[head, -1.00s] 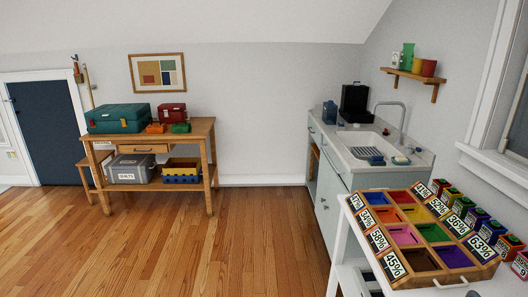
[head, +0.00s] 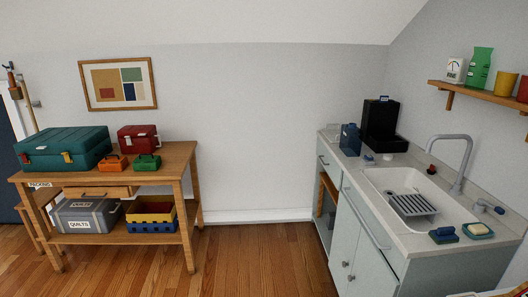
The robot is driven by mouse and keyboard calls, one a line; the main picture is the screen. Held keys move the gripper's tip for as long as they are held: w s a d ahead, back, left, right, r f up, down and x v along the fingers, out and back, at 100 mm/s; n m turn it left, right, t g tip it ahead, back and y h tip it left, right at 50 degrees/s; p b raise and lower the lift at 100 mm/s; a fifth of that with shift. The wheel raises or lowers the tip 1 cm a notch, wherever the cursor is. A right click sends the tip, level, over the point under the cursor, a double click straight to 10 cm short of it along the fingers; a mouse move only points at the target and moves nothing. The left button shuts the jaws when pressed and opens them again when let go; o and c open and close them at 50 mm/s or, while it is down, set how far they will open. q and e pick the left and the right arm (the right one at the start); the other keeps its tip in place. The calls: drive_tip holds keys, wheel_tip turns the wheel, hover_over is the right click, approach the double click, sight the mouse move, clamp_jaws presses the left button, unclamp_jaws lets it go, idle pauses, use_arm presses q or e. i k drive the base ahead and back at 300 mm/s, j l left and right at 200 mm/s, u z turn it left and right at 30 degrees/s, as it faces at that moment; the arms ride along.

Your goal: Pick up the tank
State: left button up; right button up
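A dark blue container (head: 350,139) with a narrow top stands upright at the far left end of the sink counter (head: 400,238). It looks like the tank, though its details are small. It stands beside a tall black machine (head: 382,126), whose front has a recess and a low base. I cannot tell whether the two touch. Neither of my grippers is in view.
The counter holds a sink (head: 415,190) with a grey rack (head: 412,204), a tap (head: 455,165) and small items at its front right. A wooden workbench (head: 175,160) with boxes stands left. Open wooden floor (head: 260,255) lies between. A shelf (head: 480,101) hangs above.

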sight(351, 137)
drive_tip(key=i, duration=2.25)
drive_tip(key=i+j+z, duration=0.1)
drive_tip(key=i+z, duration=0.3)
drive_tip(key=i+j+z, duration=0.3)
drive_tip(key=i+z, duration=0.15)
drive_tip(key=i, duration=0.15)
drive_tip(key=i+j+z, duration=0.75)
drive_tip(key=i, duration=0.2)
drive_tip(key=i+j+z, duration=0.3)
drive_tip(key=i, duration=0.2)
